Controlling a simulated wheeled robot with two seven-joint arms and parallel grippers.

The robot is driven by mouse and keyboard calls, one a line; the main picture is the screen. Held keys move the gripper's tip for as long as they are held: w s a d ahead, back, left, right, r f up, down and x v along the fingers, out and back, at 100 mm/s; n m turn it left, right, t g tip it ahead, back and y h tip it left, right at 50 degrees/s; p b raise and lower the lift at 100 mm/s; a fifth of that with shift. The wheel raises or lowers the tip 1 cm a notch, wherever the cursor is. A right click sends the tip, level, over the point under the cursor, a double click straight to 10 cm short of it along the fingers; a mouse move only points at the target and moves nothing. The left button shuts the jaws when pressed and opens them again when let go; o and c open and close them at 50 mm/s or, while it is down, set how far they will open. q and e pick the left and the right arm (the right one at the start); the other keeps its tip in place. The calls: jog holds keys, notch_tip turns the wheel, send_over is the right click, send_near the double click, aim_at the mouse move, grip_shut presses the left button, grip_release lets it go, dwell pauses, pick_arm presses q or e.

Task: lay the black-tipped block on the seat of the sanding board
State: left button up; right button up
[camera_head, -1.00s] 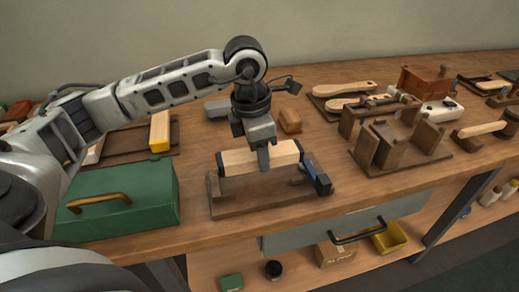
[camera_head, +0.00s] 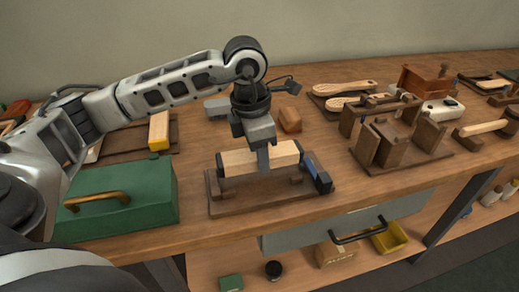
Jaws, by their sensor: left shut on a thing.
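The black-tipped block (camera_head: 240,160) is a pale wooden bar with black ends. It lies level, lengthwise over the sanding board (camera_head: 245,203), a dark wooden base with low supports and a blue-and-black piece at its right end. My left gripper (camera_head: 263,163) comes down from above and is shut on the block near its middle. The gripper's lower part hides some of the block. I cannot tell whether the block's underside touches the supports. My right gripper is not in view.
A green toolbox (camera_head: 125,200) stands left of the board. A yellow-tipped block (camera_head: 159,130) lies on a dark tray behind it. A brown block (camera_head: 290,120) lies behind the board. A dark wooden fixture (camera_head: 400,145) stands to the right.

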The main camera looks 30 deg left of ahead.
aim_at(260, 178)
pick_arm(q)
jog(key=shift+f+b, duration=1.5)
jog(key=shift+f, duration=0.3)
jog(key=shift+f+b, duration=0.4)
jog(key=o, duration=1.6)
jog(key=shift+c, duration=0.2)
jog(key=shift+r, duration=0.2)
jog(key=shift+s+a+r+p, duration=0.1)
jog(key=shift+r+p, duration=0.85)
jog(key=shift+r, duration=0.35)
jog(key=shift+s+a+r+p, duration=0.15)
jog(key=shift+r+p, duration=0.75)
jog(key=shift+r, duration=0.35)
jog(key=shift+s+a+r+p, duration=0.1)
jog(key=shift+r+p, duration=0.85)
jog(key=shift+r, duration=0.35)
